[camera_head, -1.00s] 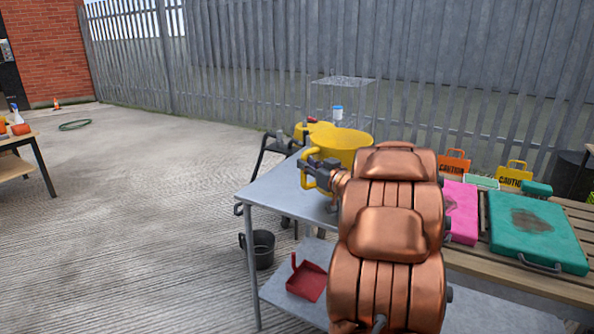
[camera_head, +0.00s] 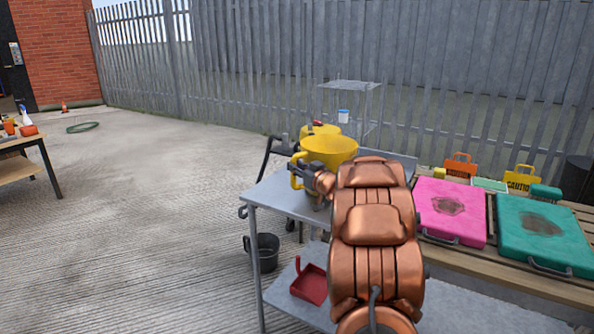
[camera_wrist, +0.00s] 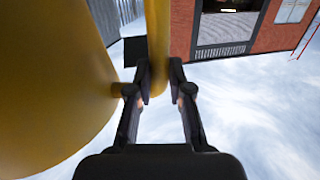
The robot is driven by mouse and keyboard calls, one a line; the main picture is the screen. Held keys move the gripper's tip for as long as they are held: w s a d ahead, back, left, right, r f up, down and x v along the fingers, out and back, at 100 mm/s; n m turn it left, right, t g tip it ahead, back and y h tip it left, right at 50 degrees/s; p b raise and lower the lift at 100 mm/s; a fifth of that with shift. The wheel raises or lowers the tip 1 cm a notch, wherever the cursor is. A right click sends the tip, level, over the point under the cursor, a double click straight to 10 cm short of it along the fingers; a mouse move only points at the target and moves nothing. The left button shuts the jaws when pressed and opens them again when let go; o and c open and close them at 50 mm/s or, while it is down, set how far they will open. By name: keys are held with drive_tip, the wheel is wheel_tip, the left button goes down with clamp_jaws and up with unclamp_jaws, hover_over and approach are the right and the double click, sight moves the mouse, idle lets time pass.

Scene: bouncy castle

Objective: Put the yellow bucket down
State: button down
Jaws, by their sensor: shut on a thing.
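The yellow bucket (camera_head: 332,148) is upright over the far end of the grey metal table (camera_head: 272,196) in the head view. I cannot tell whether its base touches the tabletop, because my arm hides its lower part. My gripper (camera_head: 305,174) is at the bucket's near left side, shut on its handle (camera_head: 294,178). In the wrist view, my gripper (camera_wrist: 160,84) has its fingers on both sides of the upright yellow handle (camera_wrist: 157,40). The bucket's wall (camera_wrist: 50,80) fills the left of that view.
To the right, pink (camera_head: 450,209) and teal (camera_head: 540,232) pads lie on a wooden slatted table. A black bucket (camera_head: 265,252) stands on the ground, and a red dustpan (camera_head: 310,284) lies on the lower shelf. The table's near left top is bare.

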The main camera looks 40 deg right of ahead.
idle(0.3)
drive_tip(key=c, duration=1.1)
unclamp_jaws()
drive_tip(key=shift+f, duration=0.15)
drive_tip(key=s, duration=0.4)
drive_tip(key=s+a, duration=0.1)
drive_tip(key=s, duration=0.3)
drive_tip(key=s+p, duration=0.1)
drive_tip(key=s, duration=0.3)
drive_tip(key=shift+a, duration=0.15)
